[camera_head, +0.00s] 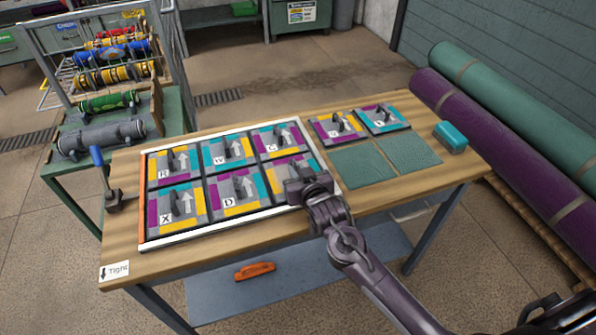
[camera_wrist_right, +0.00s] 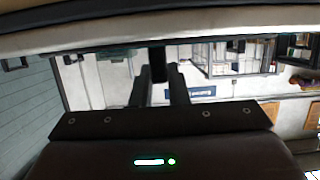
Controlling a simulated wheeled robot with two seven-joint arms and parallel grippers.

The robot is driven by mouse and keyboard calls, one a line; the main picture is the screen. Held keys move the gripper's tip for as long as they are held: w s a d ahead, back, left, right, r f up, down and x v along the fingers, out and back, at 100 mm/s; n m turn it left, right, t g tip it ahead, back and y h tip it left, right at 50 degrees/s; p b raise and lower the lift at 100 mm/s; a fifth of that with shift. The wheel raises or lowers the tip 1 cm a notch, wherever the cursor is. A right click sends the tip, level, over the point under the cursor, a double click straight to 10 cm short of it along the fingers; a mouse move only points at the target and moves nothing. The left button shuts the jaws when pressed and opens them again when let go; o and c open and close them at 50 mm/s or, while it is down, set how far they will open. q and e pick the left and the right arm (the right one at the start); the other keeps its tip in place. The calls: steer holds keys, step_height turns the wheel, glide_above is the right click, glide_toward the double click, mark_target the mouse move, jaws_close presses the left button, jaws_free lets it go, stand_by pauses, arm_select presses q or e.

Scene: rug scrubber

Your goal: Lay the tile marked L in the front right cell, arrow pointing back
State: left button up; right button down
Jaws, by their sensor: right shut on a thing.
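The white-edged tray (camera_head: 195,233) has two rows of three cells. Its back row holds the tiles marked R (camera_head: 174,164), W (camera_head: 228,151) and C (camera_head: 280,138). The front row holds X (camera_head: 178,206) and D (camera_head: 236,193). A tile (camera_head: 283,169) with yellow and teal patches shows at the front right cell; its letter and arrow are hidden by my right gripper (camera_head: 303,192). That gripper is shut on the tile's handle, a dark post (camera_wrist_right: 158,65) between the fingers in the wrist view. I cannot tell whether the tile touches the cell floor. My left gripper is out of view.
Two more tiles (camera_head: 333,126) (camera_head: 383,119) lie right of the tray, behind two bare green pads (camera_head: 362,164) (camera_head: 413,151). A teal block (camera_head: 451,137) stands near the right edge. A blue-handled tool (camera_head: 97,158) stands at the left edge.

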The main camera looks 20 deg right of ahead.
steer(key=shift+f, duration=0.1)
steer(key=c, duration=1.4)
jaws_free()
steer(key=v, duration=1.2)
steer(key=shift+a+r, duration=0.1)
steer(key=shift+r, duration=0.1)
